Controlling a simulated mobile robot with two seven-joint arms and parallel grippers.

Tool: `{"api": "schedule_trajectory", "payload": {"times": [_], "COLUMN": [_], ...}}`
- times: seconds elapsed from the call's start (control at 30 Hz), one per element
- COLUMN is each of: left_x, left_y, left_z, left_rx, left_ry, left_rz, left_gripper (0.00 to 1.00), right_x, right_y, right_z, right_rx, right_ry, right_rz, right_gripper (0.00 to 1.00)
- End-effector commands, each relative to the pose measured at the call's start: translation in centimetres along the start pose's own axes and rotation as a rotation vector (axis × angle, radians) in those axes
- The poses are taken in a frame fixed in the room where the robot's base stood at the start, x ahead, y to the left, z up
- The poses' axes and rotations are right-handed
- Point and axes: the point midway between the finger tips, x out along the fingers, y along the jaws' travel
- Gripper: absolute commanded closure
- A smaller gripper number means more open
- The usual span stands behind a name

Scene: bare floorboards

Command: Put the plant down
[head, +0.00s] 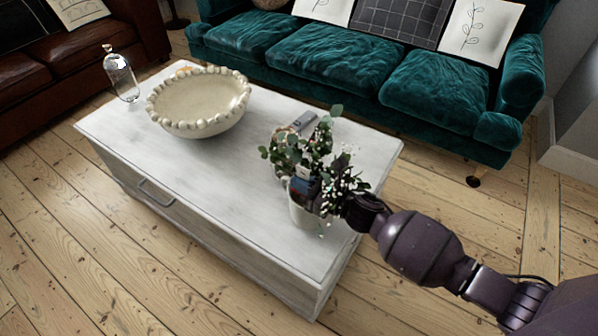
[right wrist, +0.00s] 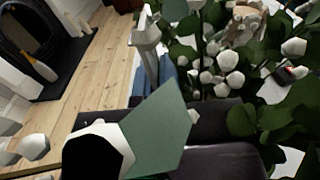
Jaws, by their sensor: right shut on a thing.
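The plant (head: 312,150) has green leaves and small white blossoms and stands upright in a whitish pot (head: 303,213). My right gripper (head: 335,200) comes in from the right and is shut on the plant; leaves hide its fingertips. The pot shows over the right end of the white coffee table (head: 220,175), and I cannot tell whether its base touches the top. In the right wrist view, leaves and white blossoms (right wrist: 228,62) crowd around the dark gripper parts (right wrist: 190,145) and hide the pot. My left gripper is not in view.
A large beaded bowl (head: 200,110) and a glass bottle (head: 121,78) stand on the table's left part. Some small objects (head: 303,123) sit behind the plant, partly hidden. The table's middle is clear. A teal sofa (head: 330,60) stands behind, a brown leather sofa (head: 85,50) at left.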

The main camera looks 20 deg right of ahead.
Motion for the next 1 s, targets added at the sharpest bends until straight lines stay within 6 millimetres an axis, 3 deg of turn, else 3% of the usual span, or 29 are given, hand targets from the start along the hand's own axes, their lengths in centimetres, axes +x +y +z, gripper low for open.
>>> {"api": "schedule_trajectory", "payload": {"times": [0.13, 0.37, 0.67, 0.87, 1.0], "left_x": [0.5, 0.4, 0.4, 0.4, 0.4], "left_y": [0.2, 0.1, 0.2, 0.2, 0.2], "left_z": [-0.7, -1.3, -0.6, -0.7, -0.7], "left_rx": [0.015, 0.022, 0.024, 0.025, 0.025], "left_ry": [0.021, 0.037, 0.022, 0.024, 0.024], "left_rz": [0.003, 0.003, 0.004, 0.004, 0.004], "left_gripper": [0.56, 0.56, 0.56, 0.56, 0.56], "right_x": [0.2, 0.2, 0.2, 0.1, 0.1], "right_y": [0.0, -0.1, 0.0, 0.0, 0.0], "right_z": [-1.4, -1.5, -1.9, -2.1, -2.2], "right_rx": [-0.001, -0.005, -0.005, -0.002, -0.001], "right_ry": [-0.006, -0.012, -0.010, -0.004, -0.003], "right_rz": [0.002, 0.003, 0.002, 0.001, 0.001], "right_gripper": [1.00, 1.00, 1.00, 0.69, 0.69]}}
